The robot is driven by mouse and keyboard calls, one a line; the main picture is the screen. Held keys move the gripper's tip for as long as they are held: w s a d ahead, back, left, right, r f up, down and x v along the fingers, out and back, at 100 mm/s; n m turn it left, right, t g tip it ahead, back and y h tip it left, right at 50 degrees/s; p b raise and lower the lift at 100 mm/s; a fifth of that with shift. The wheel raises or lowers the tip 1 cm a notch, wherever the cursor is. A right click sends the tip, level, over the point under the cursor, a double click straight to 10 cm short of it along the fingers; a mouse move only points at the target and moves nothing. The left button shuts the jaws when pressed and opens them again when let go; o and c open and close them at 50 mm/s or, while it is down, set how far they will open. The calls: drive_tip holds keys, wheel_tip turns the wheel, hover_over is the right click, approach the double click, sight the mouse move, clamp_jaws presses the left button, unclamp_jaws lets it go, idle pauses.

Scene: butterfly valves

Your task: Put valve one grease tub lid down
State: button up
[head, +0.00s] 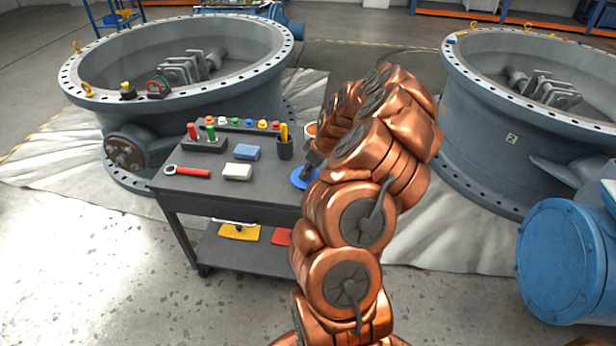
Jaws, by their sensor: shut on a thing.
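A round blue lid (300,181) shows at the right end of the dark work cart (238,205). My gripper (309,173) is at the lid and shut on it, just over or at the cart top. My copper arm hides part of the lid and the cart's right side, and I cannot tell if the lid touches the surface. A pale tub with an orange-brown top (311,129) stands behind, partly hidden by my arm.
The cart top holds a red-handled wrench (187,171), a white block (237,172), a blue block (247,152), a tool holder (204,144) and a dark cup (285,148). Large valves stand left (192,115) and right (487,155). A blue cylindrical unit (556,262) is at right.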

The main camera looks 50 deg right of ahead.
drive_tip(key=shift+f, duration=1.3)
drive_tip(key=shift+f, duration=0.2)
drive_tip(key=o, duration=0.8)
drive_tip(key=shift+o, duration=0.2)
drive_tip(key=shift+r, duration=0.15)
